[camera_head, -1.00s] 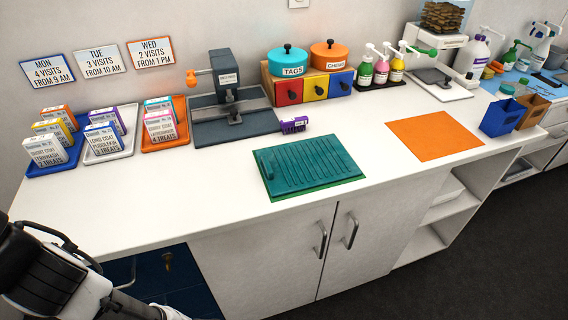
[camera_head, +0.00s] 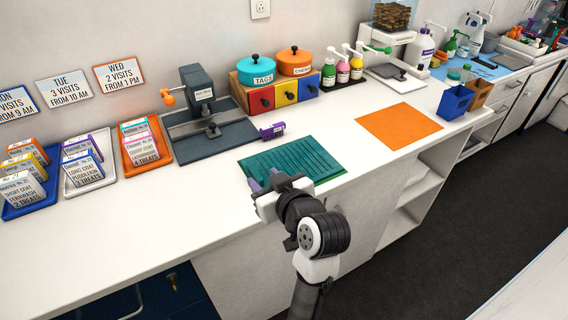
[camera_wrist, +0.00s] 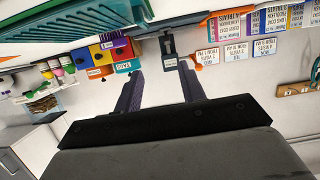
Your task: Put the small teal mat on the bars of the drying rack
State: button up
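A flat teal ribbed piece (camera_head: 292,158) lies on a green sheet on the white counter, front middle; its raised bars look like a rack, and I cannot tell whether it is the mat or the drying rack. It also shows, ribbed, in the wrist view (camera_wrist: 90,20). No second small teal mat is clear to me. My gripper (camera_head: 265,182) is above the counter's front edge, at the near left side of the teal piece in the picture. In the wrist view my gripper's fingers (camera_wrist: 161,71) stand apart with nothing between them.
A purple brush (camera_head: 272,131) lies behind the teal piece. A grey press (camera_head: 210,135) and trays of boxes, including an orange tray (camera_head: 158,158), stand left. An orange mat (camera_head: 400,126) lies right, before a blue bin (camera_head: 455,102). The counter front left is clear.

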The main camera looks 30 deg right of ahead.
aim_at(257, 173)
jog(key=f+b, duration=0.1)
jog(key=b, duration=0.1)
jog(key=d+f+b, duration=0.1)
jog(key=f+b, duration=0.1)
jog(key=b, duration=0.1)
jog(key=shift+w+d+f+g+b, duration=0.1)
jog(key=shift+d+f+g+b, duration=0.2)
jog(key=shift+d+g, duration=0.1)
jog(key=x, duration=0.1)
jog(key=p+x, duration=0.1)
jog(key=x, duration=0.2)
jog(key=shift+w+r, duration=0.2)
jog(key=shift+w, duration=0.05)
jog(key=x, duration=0.2)
jog(key=p+x, duration=0.1)
jog(key=x, duration=0.1)
jog(key=p+x, duration=0.1)
jog(key=x, duration=0.1)
jog(key=shift+d+f, duration=0.15)
jog(key=shift+f, duration=0.25)
grip_shut()
